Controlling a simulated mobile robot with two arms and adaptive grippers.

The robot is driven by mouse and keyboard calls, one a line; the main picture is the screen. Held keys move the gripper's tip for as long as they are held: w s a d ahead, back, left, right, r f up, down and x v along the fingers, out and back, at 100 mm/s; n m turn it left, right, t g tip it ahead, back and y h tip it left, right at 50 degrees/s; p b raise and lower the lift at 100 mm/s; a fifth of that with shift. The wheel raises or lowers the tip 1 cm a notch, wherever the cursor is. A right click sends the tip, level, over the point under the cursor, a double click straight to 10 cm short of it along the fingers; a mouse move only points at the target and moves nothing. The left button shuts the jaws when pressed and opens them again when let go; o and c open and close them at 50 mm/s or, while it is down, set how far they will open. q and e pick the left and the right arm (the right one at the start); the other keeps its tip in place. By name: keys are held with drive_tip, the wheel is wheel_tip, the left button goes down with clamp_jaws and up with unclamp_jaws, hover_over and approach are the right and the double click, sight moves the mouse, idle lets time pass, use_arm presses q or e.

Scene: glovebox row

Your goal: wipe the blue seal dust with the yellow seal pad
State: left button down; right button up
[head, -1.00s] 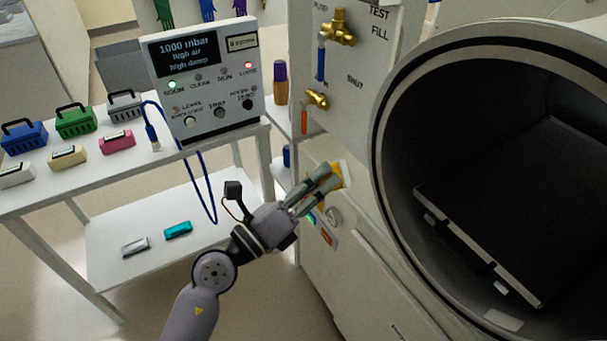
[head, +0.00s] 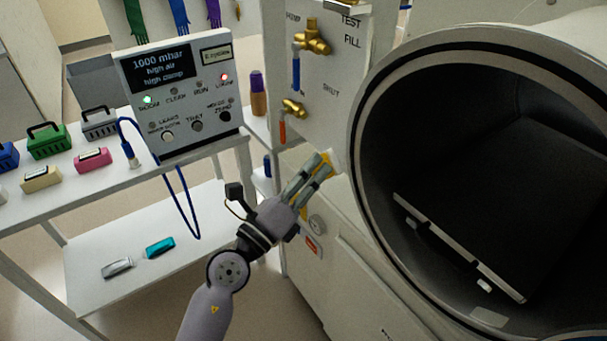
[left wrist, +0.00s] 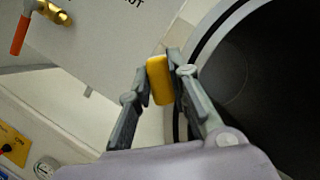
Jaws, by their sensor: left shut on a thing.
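My left gripper (head: 316,172) is shut on the yellow seal pad (head: 325,160), in front of the cabinet face and just left of the round chamber's rim (head: 356,135). In the left wrist view the yellow pad (left wrist: 159,80) stands between the two fingers of the left gripper (left wrist: 160,90), with the dark chamber opening behind and to the right. I cannot tell whether the pad touches the rim. No blue dust can be made out on the visible rim. My right gripper is not in view.
Brass valves with a blue handle (head: 296,70) and an orange handle (head: 282,130) stick out above the gripper. A control box (head: 183,95) with a blue cable stands on the white bench at left, beside several small cases. A gauge (head: 317,224) sits below the gripper.

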use_arm(q)
drive_tip(key=shift+w+d, duration=0.1)
drive_tip(key=shift+d, duration=0.05)
idle(0.6)
drive_tip(key=shift+w+d, duration=0.5)
drive_tip(key=shift+d, duration=0.15)
drive_tip(key=shift+p, duration=0.3)
drive_tip(key=shift+s+d+p, duration=0.45)
drive_tip(key=shift+s+d, duration=0.05)
drive_tip(key=shift+s, duration=0.2)
drive_tip(key=shift+s+d+p, duration=0.65)
drive_tip(key=shift+s+d, duration=0.1)
drive_tip(key=shift+s, duration=0.2)
drive_tip(key=shift+w+a, duration=0.65)
drive_tip(key=shift+w, duration=0.2)
drive_tip(key=shift+w+a, duration=0.65)
drive_tip(key=shift+w, duration=0.2)
